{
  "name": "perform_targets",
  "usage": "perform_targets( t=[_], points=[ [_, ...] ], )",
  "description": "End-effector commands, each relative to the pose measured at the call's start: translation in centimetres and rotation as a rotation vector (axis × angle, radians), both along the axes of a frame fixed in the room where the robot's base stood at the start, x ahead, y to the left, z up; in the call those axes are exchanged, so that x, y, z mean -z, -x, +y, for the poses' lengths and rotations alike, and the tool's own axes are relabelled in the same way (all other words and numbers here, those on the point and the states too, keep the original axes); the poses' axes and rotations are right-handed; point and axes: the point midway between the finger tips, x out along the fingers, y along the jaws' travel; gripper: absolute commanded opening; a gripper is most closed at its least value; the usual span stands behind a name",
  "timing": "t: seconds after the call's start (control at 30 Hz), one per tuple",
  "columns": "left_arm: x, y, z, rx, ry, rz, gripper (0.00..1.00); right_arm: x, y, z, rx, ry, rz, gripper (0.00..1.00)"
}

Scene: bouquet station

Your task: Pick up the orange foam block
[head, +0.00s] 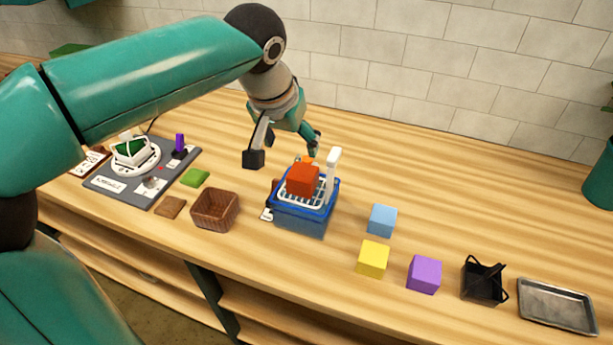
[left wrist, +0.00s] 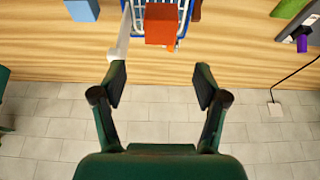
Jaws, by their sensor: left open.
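A red-orange block (head: 302,180) sits on the white rack in the blue basket (head: 305,222); it also shows at the top of the left wrist view (left wrist: 160,24). A small brighter orange piece (head: 307,160) shows behind it, mostly hidden, so I cannot tell its shape. My left gripper (head: 284,153) is open and empty, above and behind the basket. In the left wrist view its fingers (left wrist: 160,80) are spread, with the red-orange block beyond them, apart from both. My right gripper is not in view.
A white upright handle (head: 332,175) rises at the basket's right side. A brown woven basket (head: 214,210) stands to the left. Blue (head: 382,220), yellow (head: 373,259) and purple (head: 424,274) blocks, a black holder (head: 484,282) and a metal tray (head: 557,305) lie right.

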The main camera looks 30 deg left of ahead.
Motion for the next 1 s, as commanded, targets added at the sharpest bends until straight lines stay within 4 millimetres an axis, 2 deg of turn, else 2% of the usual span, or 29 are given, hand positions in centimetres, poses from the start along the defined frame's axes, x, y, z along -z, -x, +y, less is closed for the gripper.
perform_targets(
  t=[0.03, 0.3, 0.43, 0.67, 0.87, 1.0],
  points=[
    [1.2, -0.4, 0.1, 0.000, 0.000, 0.008, 0.73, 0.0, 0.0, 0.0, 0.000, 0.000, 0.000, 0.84],
    [6.4, -2.6, 0.5, 0.002, 0.000, 0.008, 0.73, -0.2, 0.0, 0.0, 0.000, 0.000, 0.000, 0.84],
    [7.9, -3.4, 0.6, 0.004, 0.000, 0.005, 0.73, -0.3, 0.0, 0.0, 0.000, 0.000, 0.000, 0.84],
    [9.0, -3.9, 0.8, 0.005, 0.000, 0.004, 0.73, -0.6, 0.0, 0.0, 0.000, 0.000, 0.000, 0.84],
    [11.3, -5.2, 1.3, 0.006, 0.001, 0.008, 0.73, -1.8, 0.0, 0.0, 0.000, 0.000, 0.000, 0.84],
    [12.9, -5.8, 1.4, 0.007, -0.001, 0.004, 0.73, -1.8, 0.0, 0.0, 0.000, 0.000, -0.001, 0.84]
  ],
)
